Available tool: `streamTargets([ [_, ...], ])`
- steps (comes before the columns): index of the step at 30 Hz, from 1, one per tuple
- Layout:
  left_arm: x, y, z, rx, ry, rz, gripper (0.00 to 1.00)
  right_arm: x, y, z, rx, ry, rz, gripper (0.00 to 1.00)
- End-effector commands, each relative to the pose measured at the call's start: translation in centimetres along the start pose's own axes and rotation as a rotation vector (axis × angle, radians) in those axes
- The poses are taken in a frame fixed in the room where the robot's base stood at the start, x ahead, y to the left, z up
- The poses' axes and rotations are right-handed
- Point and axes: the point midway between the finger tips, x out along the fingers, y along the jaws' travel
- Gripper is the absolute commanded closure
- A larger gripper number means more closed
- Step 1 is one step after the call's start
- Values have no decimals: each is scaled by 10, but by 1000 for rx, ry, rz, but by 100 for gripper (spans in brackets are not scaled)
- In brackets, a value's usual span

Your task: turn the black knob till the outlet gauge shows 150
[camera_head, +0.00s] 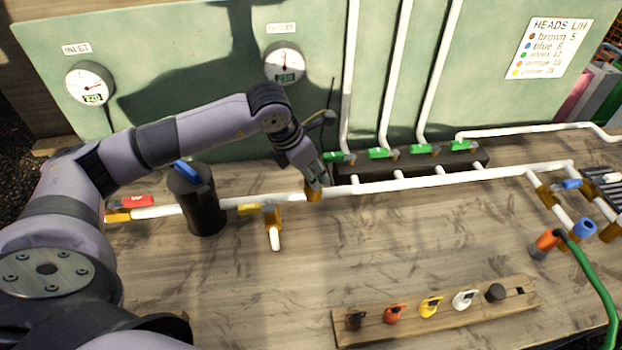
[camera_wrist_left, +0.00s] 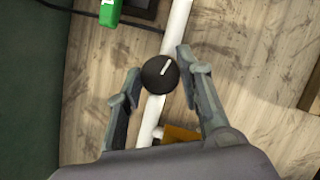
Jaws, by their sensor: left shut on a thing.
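The black knob (camera_wrist_left: 160,75) with a white pointer line sits over the white pipe in the left wrist view. The pointer slants toward the upper right of that view. My left gripper (camera_wrist_left: 159,68) is shut on it, one finger on each side. In the head view, my left gripper (camera_head: 316,183) reaches down over the brass fitting (camera_head: 314,196) and hides the knob. The outlet gauge (camera_head: 285,62) is on the green panel, its needle near upright; its small digital number is too blurred to read surely. My right gripper is not in view.
The inlet gauge (camera_head: 90,84) is at the panel's left. A black cylinder (camera_head: 200,203) with a blue lever stands on the pipe to the left. Green-handled valves (camera_head: 380,153) lie just behind the gripper. A wooden rack (camera_head: 445,312) of small heads lies in front. Bench between is clear.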

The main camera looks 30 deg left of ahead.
Motion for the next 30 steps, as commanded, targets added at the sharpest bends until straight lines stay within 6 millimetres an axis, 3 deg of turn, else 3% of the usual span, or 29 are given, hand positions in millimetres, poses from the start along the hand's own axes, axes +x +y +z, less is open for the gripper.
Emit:
streamTargets([
  [3,4,-1,-1,-99,-4,43,94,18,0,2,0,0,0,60],
  [15,3,-3,1,-446,-4,186,94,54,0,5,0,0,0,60],
  [30,1,-4,2,-727,-2,301,94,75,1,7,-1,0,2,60],
])
